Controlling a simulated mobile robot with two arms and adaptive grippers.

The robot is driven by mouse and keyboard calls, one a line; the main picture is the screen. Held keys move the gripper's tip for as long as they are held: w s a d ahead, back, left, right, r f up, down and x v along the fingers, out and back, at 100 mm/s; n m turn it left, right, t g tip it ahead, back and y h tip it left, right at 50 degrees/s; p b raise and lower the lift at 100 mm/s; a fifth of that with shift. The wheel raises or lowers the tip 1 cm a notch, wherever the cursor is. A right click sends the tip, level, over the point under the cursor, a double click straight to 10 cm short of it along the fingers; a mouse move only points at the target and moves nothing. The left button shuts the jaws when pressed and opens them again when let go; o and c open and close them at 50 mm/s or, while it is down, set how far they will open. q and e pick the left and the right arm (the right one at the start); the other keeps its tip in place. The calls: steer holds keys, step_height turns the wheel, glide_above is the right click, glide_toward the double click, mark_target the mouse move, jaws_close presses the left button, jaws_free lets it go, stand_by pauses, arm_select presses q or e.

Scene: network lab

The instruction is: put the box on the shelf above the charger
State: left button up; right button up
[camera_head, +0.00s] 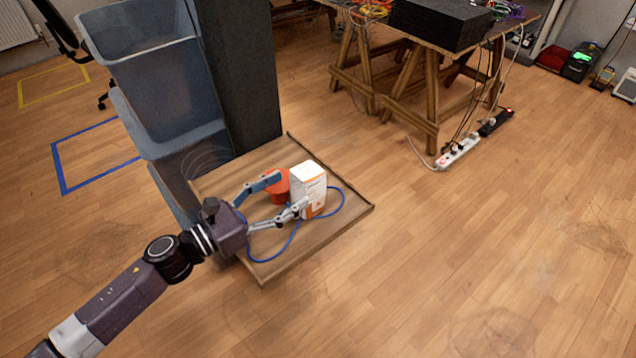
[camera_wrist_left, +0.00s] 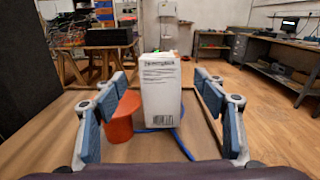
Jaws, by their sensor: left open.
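The box, white with an orange lower part (camera_head: 308,190), stands upright on a low brown tray-like platform (camera_head: 345,222). In the left wrist view the box (camera_wrist_left: 161,92) stands centred ahead, printed text and a barcode on its near face. My left gripper (camera_head: 284,197) is open and empty, its fingers spread and pointing at the box. In the left wrist view the fingers (camera_wrist_left: 161,82) frame the box with gaps on both sides. A device with a green-lit display (camera_head: 579,62) at the far right may be the charger. I cannot make out the shelf. My right gripper is not in view.
An orange-red pot (camera_head: 278,186) is beside the box, near one finger. A blue cable (camera_head: 333,207) loops around the box. Blue bins (camera_head: 150,70) and a tall black block (camera_head: 238,75) stand behind.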

mark_target(297, 183)
arm_select(q)
steer(key=shift+w+d+r+p, duration=0.35)
steer(key=shift+w+d, duration=0.05)
steer(key=shift+d, duration=0.15)
steer(key=p+x, duration=0.1)
steer(key=x, duration=0.3)
steer(key=shift+w+d+f, duration=0.15)
steer(key=shift+w+d, duration=0.1)
steer(key=shift+d, duration=0.1)
steer(key=shift+a, duration=0.1)
steer(key=c, duration=1.2)
